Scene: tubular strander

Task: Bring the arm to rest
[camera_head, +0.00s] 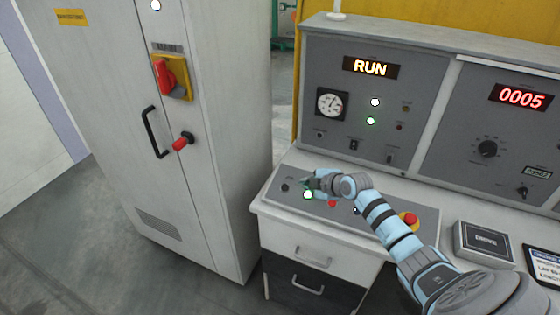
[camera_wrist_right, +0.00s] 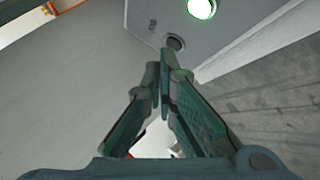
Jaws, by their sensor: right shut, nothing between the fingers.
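My right arm (camera_head: 385,220) reaches in from the lower right over the control desk. My right gripper (camera_head: 309,184) is over the left end of the desk's sloped button panel, close to a lit green button (camera_head: 308,195). In the right wrist view the gripper (camera_wrist_right: 160,70) is shut and empty, its fingertips together near a dark round knob or button (camera_wrist_right: 175,42). The lit green button also shows there (camera_wrist_right: 202,8). Whether the fingertips touch the panel I cannot tell. My left gripper is not in view.
The desk's upright panel has a lit RUN display (camera_head: 370,67) and a red 0005 display (camera_head: 521,97). A red emergency button (camera_head: 409,219) sits beside my forearm. A grey cabinet (camera_head: 215,130) with a red switch (camera_head: 165,76) stands at left. Open floor (camera_head: 80,240) lies before it.

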